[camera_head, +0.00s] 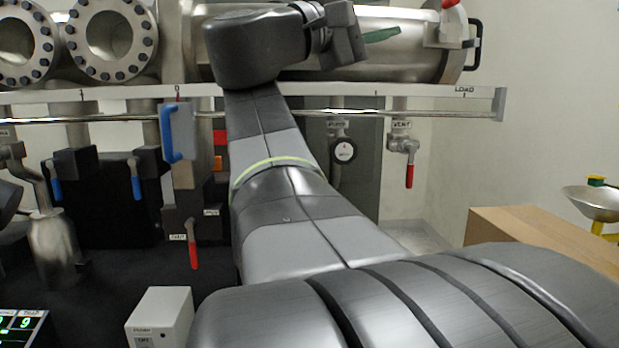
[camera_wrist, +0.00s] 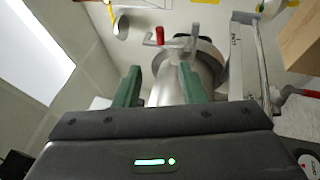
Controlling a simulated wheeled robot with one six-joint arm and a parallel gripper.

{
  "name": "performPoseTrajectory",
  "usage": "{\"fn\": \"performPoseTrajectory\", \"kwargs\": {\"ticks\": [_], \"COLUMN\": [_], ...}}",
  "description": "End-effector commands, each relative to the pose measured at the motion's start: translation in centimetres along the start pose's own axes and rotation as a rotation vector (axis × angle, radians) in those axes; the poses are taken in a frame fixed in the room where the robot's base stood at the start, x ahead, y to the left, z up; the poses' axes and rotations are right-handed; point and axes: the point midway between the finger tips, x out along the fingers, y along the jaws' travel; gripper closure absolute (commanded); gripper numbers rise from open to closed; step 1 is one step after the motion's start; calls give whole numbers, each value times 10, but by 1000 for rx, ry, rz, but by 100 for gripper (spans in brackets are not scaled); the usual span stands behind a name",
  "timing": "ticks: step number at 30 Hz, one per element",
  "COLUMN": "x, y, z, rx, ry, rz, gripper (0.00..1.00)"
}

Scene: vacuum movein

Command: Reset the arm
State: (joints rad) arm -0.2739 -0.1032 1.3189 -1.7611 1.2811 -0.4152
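My gripper (camera_wrist: 159,70) shows in the wrist view with its two green fingers set apart and nothing held between them. Behind the gap is the metal cylinder (camera_wrist: 165,88), with a red-tipped handle near its top; it looks apart from the fingers, though the distance is hard to tell. In the head view my arm reaches up and away to the upper middle. One green finger of my gripper (camera_head: 382,35) shows there, in front of the large horizontal metal chamber (camera_head: 418,60). The rest of the gripper is hidden behind the wrist.
A graduated rail (camera_head: 440,97) marked LOAD runs below the chamber. A cardboard box (camera_head: 540,238) is at right. A white box (camera_head: 160,315) is at lower left.

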Motion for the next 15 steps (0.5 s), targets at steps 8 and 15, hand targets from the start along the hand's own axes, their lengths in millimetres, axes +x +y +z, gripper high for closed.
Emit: {"fn": "performPoseTrajectory", "kwargs": {"ticks": [8,15], "x": [33,64], "y": [0,0], "z": [1,1], "rx": [-1,-1], "ry": [-5,-4], "rz": [-1,-1], "gripper": [63,63]}}
